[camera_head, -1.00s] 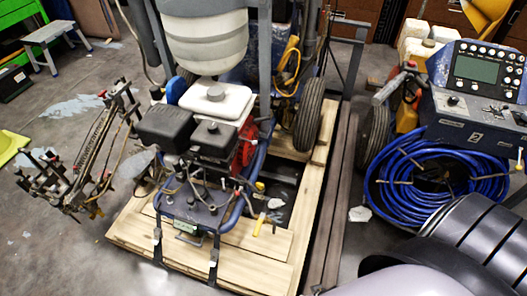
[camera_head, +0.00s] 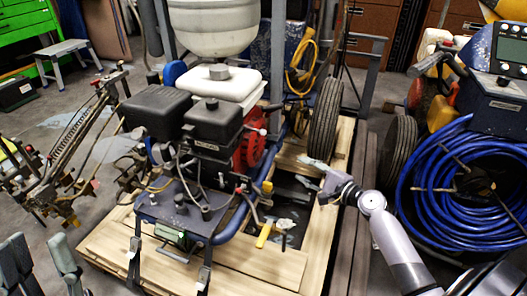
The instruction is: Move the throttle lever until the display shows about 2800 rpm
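The engine (camera_head: 205,140), with black housings and a white tank, stands on the blue machine frame at the middle. Small levers and cables crowd its front, and I cannot tell which is the throttle lever. A small greenish unit (camera_head: 174,236) sits low at the front; no reading is legible. My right gripper (camera_head: 318,178) points left, to the right of the engine and apart from it; its fingers are too small to judge. Grey finger-like parts of my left gripper (camera_head: 42,262) show at the lower left corner, cut off by the edge, apart from the machine.
A wooden pallet (camera_head: 255,265) carries the machine. A coiled blue hose (camera_head: 425,185) and a control console with a screen (camera_head: 512,48) stand at the right. A sprung metal arm (camera_head: 65,155) stands left. A yellow-handled part (camera_head: 264,236) is near the front.

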